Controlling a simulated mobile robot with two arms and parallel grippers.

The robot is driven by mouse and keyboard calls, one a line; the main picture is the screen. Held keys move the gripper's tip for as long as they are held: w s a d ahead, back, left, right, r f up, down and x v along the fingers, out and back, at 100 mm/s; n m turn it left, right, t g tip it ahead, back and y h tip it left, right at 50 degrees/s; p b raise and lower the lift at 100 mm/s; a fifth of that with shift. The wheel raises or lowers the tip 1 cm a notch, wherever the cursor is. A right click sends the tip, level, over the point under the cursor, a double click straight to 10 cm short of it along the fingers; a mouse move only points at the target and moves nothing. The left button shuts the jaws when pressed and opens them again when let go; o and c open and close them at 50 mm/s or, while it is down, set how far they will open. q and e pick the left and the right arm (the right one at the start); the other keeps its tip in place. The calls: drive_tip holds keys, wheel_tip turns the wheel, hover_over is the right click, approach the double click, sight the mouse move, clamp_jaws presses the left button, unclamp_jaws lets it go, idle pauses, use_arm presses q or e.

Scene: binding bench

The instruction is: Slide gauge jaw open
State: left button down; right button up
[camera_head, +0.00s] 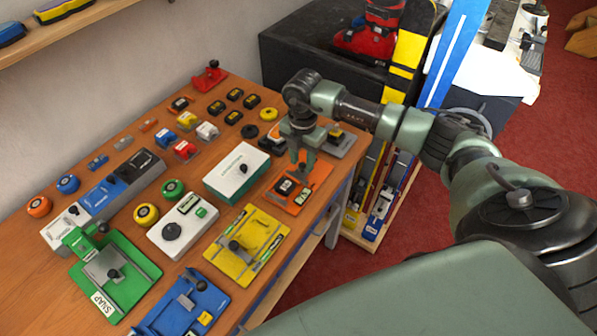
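An orange gauge plate (318,180) lies near the bench's right edge, with dark and grey parts on it. My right gripper (302,168) points down over its far part. The fingers cover part of the plate. I cannot tell whether they touch anything on it or how far apart they are. Similar gauge plates with knobbed sliders lie nearby: a yellow one (225,262), a green one labelled SNAP (142,262) and a blue one (160,322). Which of these bears the task's jaw is not clear. My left gripper is out of view.
A white and green box (236,172) stands just left of the orange plate. A white device with a dark dial (183,225) is further left. Several small blocks and pucks fill the far bench (135,180). Skis (405,60) and a red boot (368,42) stand beyond.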

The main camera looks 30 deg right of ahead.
drive_tip(key=shift+f, duration=0.45)
drive_tip(key=shift+c, duration=0.3)
clamp_jaws()
